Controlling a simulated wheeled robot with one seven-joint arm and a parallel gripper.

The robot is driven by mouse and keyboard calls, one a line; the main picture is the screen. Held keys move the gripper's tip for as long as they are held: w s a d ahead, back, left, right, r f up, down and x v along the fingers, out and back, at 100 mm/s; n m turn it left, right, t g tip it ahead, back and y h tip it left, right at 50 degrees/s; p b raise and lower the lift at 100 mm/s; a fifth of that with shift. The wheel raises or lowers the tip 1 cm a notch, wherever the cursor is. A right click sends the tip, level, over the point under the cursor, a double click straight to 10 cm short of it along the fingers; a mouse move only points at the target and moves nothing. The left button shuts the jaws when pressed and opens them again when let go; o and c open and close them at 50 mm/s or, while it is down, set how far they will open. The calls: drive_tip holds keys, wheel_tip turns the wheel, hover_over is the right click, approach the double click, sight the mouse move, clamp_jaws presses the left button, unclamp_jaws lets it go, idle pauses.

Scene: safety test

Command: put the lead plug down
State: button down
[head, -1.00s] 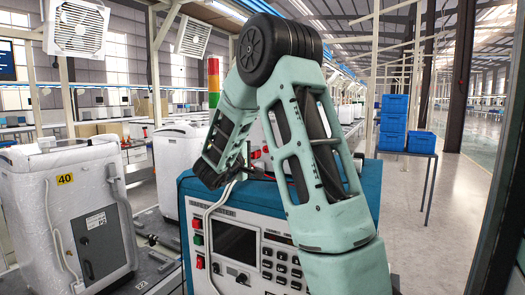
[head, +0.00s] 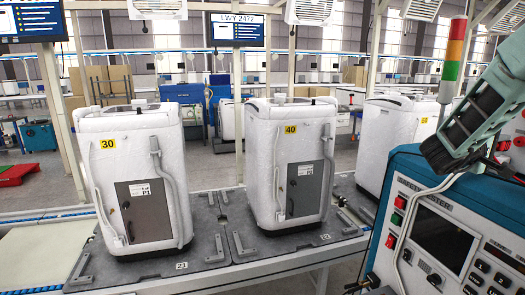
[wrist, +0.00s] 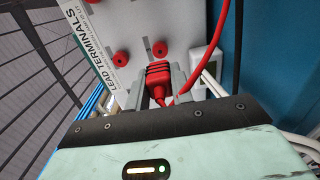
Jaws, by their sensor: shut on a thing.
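The lead plug (wrist: 158,80) is red with a ribbed body, and its red cable runs away from it. In the wrist view it sits between the two grey fingers of my gripper (wrist: 157,90), which is shut on it. The plug is close to a light panel (wrist: 190,18) labelled "LEAD TERMINALS", with red terminals (wrist: 122,59) on it. I cannot tell whether the plug touches the panel. In the head view my arm reaches in over the blue test unit (head: 435,165) at the right; the plug cannot be made out there.
White washing machines numbered 30 (head: 135,180) and 40 (head: 290,160) stand on a conveyor line, with another (head: 392,135) behind the test unit. A signal tower (head: 453,60) rises at the right. A white socket (wrist: 205,62) and cables lie beside the panel.

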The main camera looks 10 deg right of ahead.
drive_tip(key=w+a+f+n+t+y+b, duration=0.5)
drive_tip(key=w+a+f+n+t, duration=0.3)
drive_tip(key=w+a+f+t, duration=0.6)
drive_tip(key=a+f+n+t+y+b, duration=0.1)
drive_tip(key=a+f+n+y+b, duration=0.2)
drive_tip(key=a+f+n+y, duration=0.3)
drive_tip(key=a+f+n+t+y+b, duration=0.1)
drive_tip(key=a+f+n+y+b, duration=0.2)
drive_tip(key=a+f+n+y, duration=0.4)
drive_tip(key=a+f+n, duration=0.5)
drive_tip(key=a+n, duration=0.4)
drive_tip(key=n, duration=0.5)
drive_tip(key=shift+w+f+b, duration=0.2)
drive_tip(key=shift+b, duration=0.1)
